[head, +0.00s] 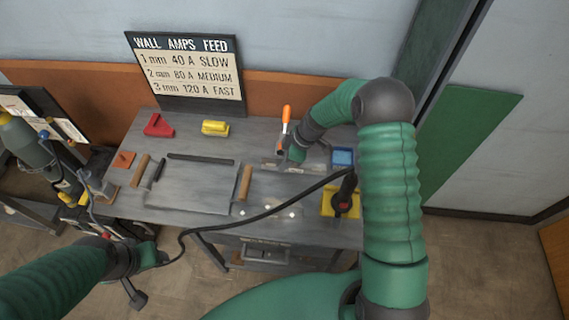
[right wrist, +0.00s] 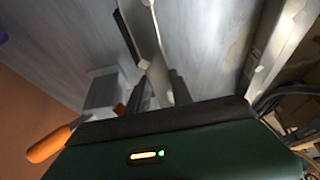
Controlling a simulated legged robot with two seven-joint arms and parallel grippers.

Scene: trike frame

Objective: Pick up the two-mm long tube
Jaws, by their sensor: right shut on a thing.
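A long dark tube (head: 200,158) lies across the back of the grey workbench, and a shorter dark tube (head: 159,169) lies left of it. I cannot read any thickness on them. My right gripper (head: 292,154) is at the back right of the bench, beside an orange-handled tool (head: 286,116) and away from both tubes. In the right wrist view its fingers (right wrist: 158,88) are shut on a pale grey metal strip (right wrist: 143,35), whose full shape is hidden. My left gripper (head: 160,258) is low in front of the bench; its jaws are too small to judge.
The workbench (head: 185,207) also holds a red block (head: 158,125), a yellow block (head: 215,128), two wooden-looking bars, a blue box (head: 343,157) and a yellow block with a black-and-red top (head: 341,204). A black cable (head: 262,215) crosses its front. A sign (head: 190,72) stands behind.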

